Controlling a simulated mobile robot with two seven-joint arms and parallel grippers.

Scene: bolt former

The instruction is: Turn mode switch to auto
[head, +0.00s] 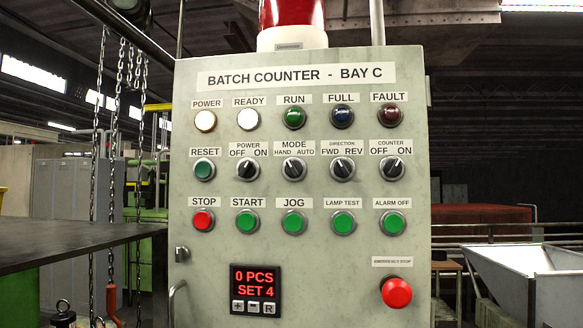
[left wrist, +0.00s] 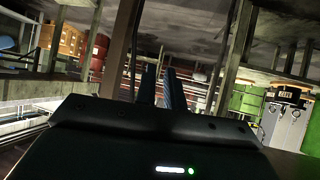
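The mode switch (head: 294,168) is a black rotary knob in a metal ring, in the middle of the grey control panel (head: 215,270) in the head view. HAND is printed at its upper left and AUTO at its upper right. Its pale pointer mark leans to the upper left, towards HAND. No gripper shows in the head view, and nothing touches the switch. My left gripper (left wrist: 162,85) shows in the left wrist view. Its two dark blue fingers stand a small gap apart with nothing between them. The panel is not in that view. My right gripper is not seen.
Similar knobs sit beside the switch: power (head: 247,168) and direction (head: 342,168). Push buttons lie below, with a red emergency stop (head: 396,292) at lower right. The space before the panel looks clear.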

